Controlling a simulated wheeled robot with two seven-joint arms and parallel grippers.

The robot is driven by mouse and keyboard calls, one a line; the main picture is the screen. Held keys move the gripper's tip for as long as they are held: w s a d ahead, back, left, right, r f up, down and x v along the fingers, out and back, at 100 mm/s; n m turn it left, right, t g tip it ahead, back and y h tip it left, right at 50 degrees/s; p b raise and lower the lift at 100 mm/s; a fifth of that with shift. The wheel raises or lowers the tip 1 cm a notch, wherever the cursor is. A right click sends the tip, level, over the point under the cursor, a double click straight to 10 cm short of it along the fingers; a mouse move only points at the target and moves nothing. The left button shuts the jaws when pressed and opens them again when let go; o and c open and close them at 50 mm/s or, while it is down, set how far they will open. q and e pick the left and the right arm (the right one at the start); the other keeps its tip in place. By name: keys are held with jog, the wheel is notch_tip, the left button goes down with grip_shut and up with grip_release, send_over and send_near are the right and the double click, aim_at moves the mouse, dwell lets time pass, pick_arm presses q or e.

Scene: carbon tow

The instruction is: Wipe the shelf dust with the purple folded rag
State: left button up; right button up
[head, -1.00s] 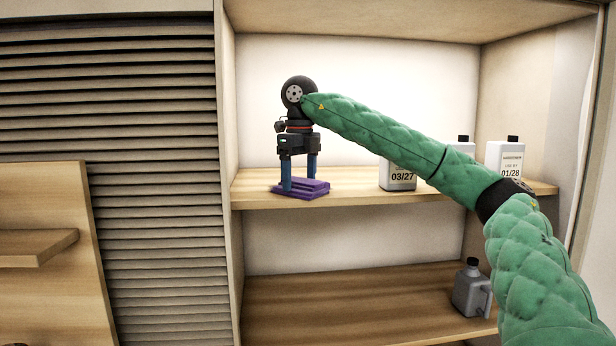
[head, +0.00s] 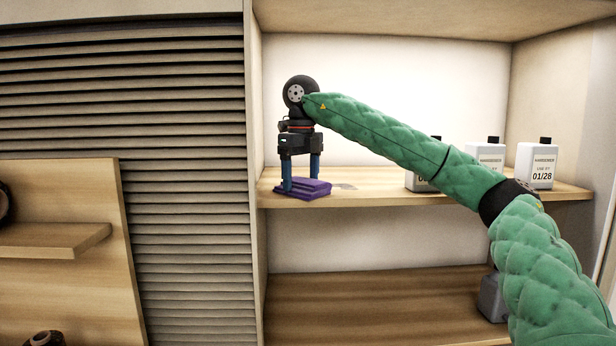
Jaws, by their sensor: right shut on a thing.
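The purple folded rag (head: 318,187) lies flat on the upper wooden shelf (head: 380,194), near its left end and front edge. My right gripper (head: 301,180) points down from above, its two blue fingers shut on the rag. A faint grey dust patch (head: 344,186) shows on the shelf just right of the rag. Any dust under or behind the rag is hidden. My left gripper is out of view.
White bottles (head: 536,166) stand on the shelf's right part, some partly behind my green right arm. A grey jug (head: 490,298) on the lower shelf (head: 370,305) is mostly hidden by the arm. A slatted shutter (head: 190,180) is left of the shelf's side wall.

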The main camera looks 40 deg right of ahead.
aim_at(300, 178)
jog(key=shift+s+d, duration=0.6)
jog(key=shift+d, duration=1.5)
jog(key=shift+s+d, duration=0.55)
jog(key=shift+d, duration=1.6)
jog(key=shift+s+d, duration=0.6)
jog(key=shift+d, duration=1.5)
jog(key=shift+w+a, duration=1.1)
jog(key=shift+a, duration=0.75)
jog(key=shift+w+a, duration=1.15)
jog(key=shift+a, duration=0.7)
jog(key=shift+w+a, duration=1.1)
jog(key=shift+a, duration=0.75)
jog(key=shift+s+d, duration=0.55)
jog(key=shift+d, duration=0.4)
jog(key=shift+s+d, duration=0.55)
jog(key=shift+d, duration=0.35)
jog(key=shift+s+d+f, duration=0.1)
jog(key=shift+s+d, duration=0.6)
jog(key=shift+d, duration=0.3)
jog(key=shift+s+d+f, duration=0.1)
jog(key=shift+s+d, duration=0.55)
jog(key=shift+d, duration=0.3)
jog(key=shift+s+d+r, duration=0.1)
jog(key=shift+s+d, duration=0.4)
jog(key=shift+d, duration=0.4)
jog(key=shift+s+d, duration=0.45)
jog(key=shift+d, duration=0.4)
jog(key=shift+r, duration=0.15)
jog(key=shift+r, duration=2.4)
